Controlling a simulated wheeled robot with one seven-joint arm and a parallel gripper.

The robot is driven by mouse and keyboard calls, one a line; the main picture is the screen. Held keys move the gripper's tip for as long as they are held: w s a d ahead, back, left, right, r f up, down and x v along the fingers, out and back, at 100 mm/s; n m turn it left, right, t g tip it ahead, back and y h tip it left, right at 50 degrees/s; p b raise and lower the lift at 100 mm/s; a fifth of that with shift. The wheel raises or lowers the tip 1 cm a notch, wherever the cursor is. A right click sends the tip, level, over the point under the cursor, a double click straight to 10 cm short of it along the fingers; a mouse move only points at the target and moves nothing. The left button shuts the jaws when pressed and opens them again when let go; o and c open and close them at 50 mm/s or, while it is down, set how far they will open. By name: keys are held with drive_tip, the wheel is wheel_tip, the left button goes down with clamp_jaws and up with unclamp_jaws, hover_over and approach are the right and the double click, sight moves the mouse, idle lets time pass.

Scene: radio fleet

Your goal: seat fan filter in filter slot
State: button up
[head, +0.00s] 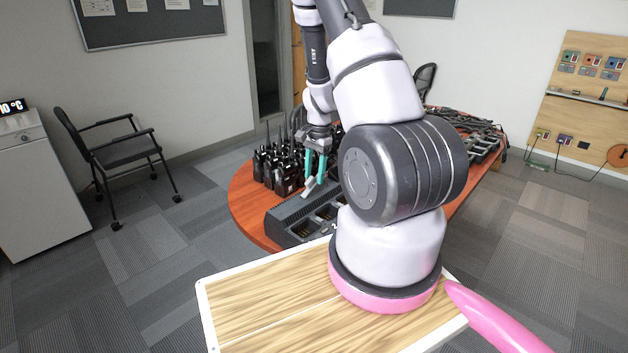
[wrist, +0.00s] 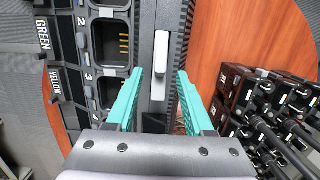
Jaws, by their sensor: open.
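My gripper (head: 315,173) has teal fingers that stand apart above the dark charger, and it also shows open and empty in the wrist view (wrist: 160,78). A pale grey bar, which looks like the fan filter (wrist: 159,54), lies along the charger's edge just ahead of the gap between the fingertips. It seems to be in a narrow grey recess, likely the filter slot (wrist: 158,98); how deep it sits cannot be told. In the head view a pale bar, likely the filter (head: 309,188), shows close below the fingertips. No finger visibly touches it.
The charger (head: 285,226) has several open pockets marked with colour names and numbers. Several black radios (head: 280,170) stand close behind it on the red-brown table (head: 245,200), to the right in the wrist view. Cables and other gear (head: 465,130) fill the table's far right.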

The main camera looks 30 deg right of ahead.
wheel_tip(320, 180, up, 8)
drive_tip(key=shift+w+d, duration=0.15)
drive_tip(key=shift+d, duration=0.3)
drive_tip(key=shift+o, duration=0.5)
drive_tip(key=shift+r, duration=0.45)
drive_tip(key=shift+h, duration=0.7)
drive_tip(key=f, duration=0.1)
drive_tip(key=a+f, duration=0.1)
drive_tip(key=s+f, duration=0.1)
drive_tip(key=f, duration=0.1)
drive_tip(key=shift+s+a+f, duration=0.1)
drive_tip(key=shift+a, duration=0.2)
drive_tip(key=shift+w+a+f, duration=0.1)
drive_tip(key=shift+w+f, duration=0.05)
drive_tip(key=shift+f, duration=1.4)
drive_tip(key=shift+w+a+f, duration=0.1)
drive_tip(key=shift+f, duration=1.4)
clamp_jaws()
